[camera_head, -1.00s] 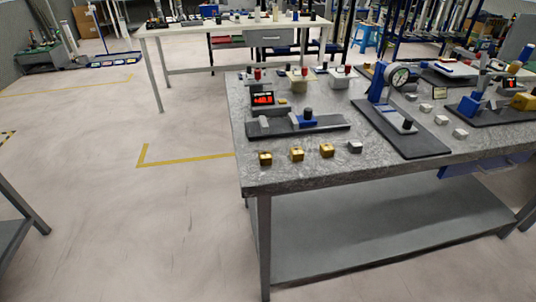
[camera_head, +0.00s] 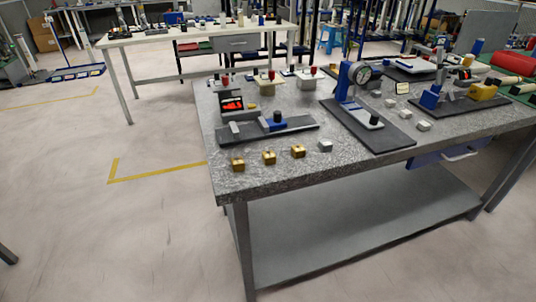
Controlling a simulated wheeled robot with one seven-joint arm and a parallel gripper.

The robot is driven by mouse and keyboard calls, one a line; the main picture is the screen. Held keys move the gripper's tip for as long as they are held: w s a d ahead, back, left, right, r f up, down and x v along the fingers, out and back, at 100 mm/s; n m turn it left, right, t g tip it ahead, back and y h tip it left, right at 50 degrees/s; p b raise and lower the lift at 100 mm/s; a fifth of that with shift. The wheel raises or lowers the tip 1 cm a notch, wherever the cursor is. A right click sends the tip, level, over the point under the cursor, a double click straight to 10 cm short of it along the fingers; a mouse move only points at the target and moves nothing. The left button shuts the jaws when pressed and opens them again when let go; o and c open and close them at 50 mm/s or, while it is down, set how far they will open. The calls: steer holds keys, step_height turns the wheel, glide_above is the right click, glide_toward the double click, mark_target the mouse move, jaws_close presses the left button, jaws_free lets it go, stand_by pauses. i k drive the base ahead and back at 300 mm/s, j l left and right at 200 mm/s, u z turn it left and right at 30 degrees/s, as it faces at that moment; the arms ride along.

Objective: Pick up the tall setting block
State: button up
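Several small blocks stand on the grey workbench (camera_head: 285,182). Along its front left edge is a row of three brass-coloured blocks, a left one (camera_head: 237,165), a middle one (camera_head: 268,158) and a right one (camera_head: 298,151), with a silver-grey block (camera_head: 325,146) at the row's right end. More small grey blocks, including one (camera_head: 423,126), lie right of the dial gauge stand (camera_head: 345,84). They are too small to tell which is the tall setting block. My gripper is not in view.
A digital readout device (camera_head: 232,103) on a dark base stands behind the brass row. A blue fixture (camera_head: 430,98) is at the right. A white table (camera_head: 140,38) stands behind. The floor (camera_head: 90,220) left of the workbench is clear, with yellow tape markings (camera_head: 150,172).

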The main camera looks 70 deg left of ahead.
mark_target(324, 145)
steer(key=u, duration=3)
